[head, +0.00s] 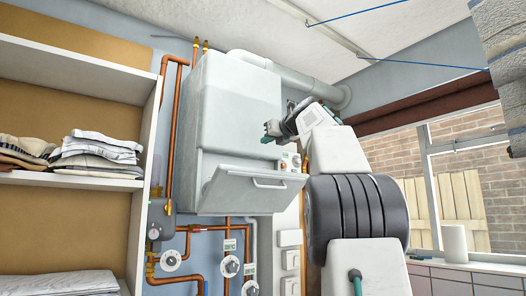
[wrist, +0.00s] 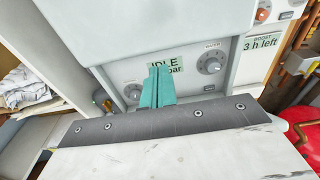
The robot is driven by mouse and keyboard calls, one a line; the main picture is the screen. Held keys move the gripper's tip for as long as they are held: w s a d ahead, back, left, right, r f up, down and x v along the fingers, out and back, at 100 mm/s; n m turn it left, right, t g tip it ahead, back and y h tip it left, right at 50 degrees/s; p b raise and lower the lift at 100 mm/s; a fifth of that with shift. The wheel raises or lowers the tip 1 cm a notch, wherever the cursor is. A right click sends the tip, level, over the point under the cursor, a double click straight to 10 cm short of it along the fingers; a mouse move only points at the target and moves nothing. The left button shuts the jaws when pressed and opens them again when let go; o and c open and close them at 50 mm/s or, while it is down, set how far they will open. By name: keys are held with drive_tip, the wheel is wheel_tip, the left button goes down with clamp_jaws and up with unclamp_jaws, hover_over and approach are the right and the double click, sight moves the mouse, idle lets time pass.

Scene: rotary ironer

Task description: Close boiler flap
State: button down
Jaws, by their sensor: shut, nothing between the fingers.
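The white boiler (head: 235,110) hangs on the wall in the middle of the head view. Its flap (head: 235,192) is open at the bottom front, tilted outward, with a bar handle (head: 269,183) on its face. My gripper (head: 267,132) is above the flap, in front of the boiler's upper body, and apart from the handle. In the wrist view, the teal fingers (wrist: 156,88) are together and empty. Beyond them is the boiler's control panel (wrist: 187,77), with a green display reading IDLE and a water knob (wrist: 209,66). I cannot make out the flap for certain there.
Copper pipes (head: 170,120) and gauges (head: 171,261) run left of and below the boiler. A shelf (head: 75,180) with folded cloths stands at left. A window (head: 465,170) is at right. A red object (wrist: 305,140) shows at the wrist view's right edge.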

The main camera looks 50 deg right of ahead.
drive_tip(key=shift+s+a+r, duration=0.25)
drive_tip(key=shift+s+r, duration=0.55)
drive_tip(key=shift+r, duration=0.2)
drive_tip(key=shift+s+a+r, duration=0.25)
drive_tip(key=shift+s+r, duration=0.55)
drive_tip(key=shift+r, duration=0.15)
